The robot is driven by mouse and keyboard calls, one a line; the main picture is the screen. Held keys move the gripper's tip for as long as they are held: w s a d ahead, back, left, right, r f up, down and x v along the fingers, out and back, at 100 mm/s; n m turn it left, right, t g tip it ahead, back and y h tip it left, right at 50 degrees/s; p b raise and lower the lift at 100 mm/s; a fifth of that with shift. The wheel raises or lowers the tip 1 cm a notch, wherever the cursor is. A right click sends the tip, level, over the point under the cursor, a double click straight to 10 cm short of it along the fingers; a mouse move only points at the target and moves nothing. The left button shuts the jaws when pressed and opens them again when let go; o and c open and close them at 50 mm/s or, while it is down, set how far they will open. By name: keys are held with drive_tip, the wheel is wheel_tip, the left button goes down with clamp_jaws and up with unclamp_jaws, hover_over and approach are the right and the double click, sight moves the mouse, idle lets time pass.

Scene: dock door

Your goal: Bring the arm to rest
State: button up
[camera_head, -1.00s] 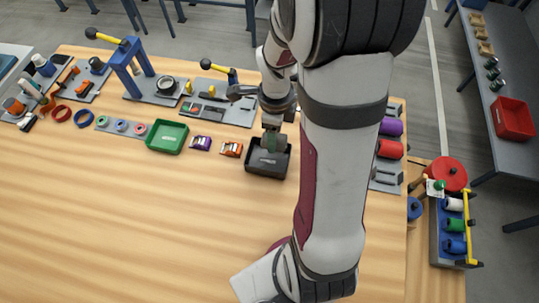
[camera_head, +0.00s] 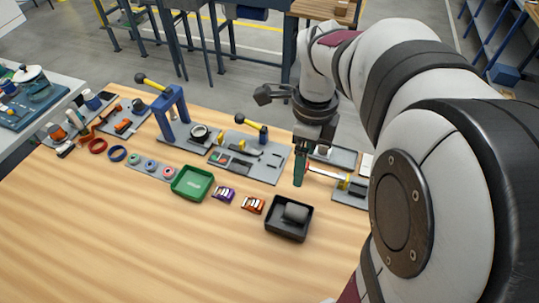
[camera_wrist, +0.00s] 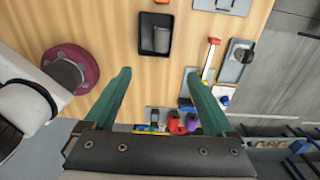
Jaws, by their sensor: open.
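My gripper (camera_head: 300,172) is raised above the far side of the wooden workbench (camera_head: 130,240), its green fingers pointing down. In the wrist view my gripper (camera_wrist: 158,74) shows two green fingers spread wide apart with nothing between them. A black tray (camera_head: 268,230) stands on the bench, nearer the camera than my gripper, with a dark grey cylindrical part (camera_head: 295,213) lying in it. The tray also shows in the wrist view (camera_wrist: 144,47), beyond the fingertips and apart from them. My arm fills the right of the head view and hides that end of the bench.
A green tray (camera_head: 192,196), a purple-and-white item (camera_head: 223,194) and an orange-and-white item (camera_head: 253,205) stand left of the black tray. The bench's front is clear.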

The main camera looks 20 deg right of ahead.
drive_tip(key=s+a+f+n+y, duration=0.1)
drive_tip(key=s+a+f+n, duration=0.1)
drive_tip(key=s+a+n, duration=1.2)
drive_tip(key=s+n, duration=0.1)
drive_tip(key=n, duration=0.6)
drive_tip(key=shift+a+n+y, duration=0.3)
drive_tip(key=shift+a+y, duration=0.1)
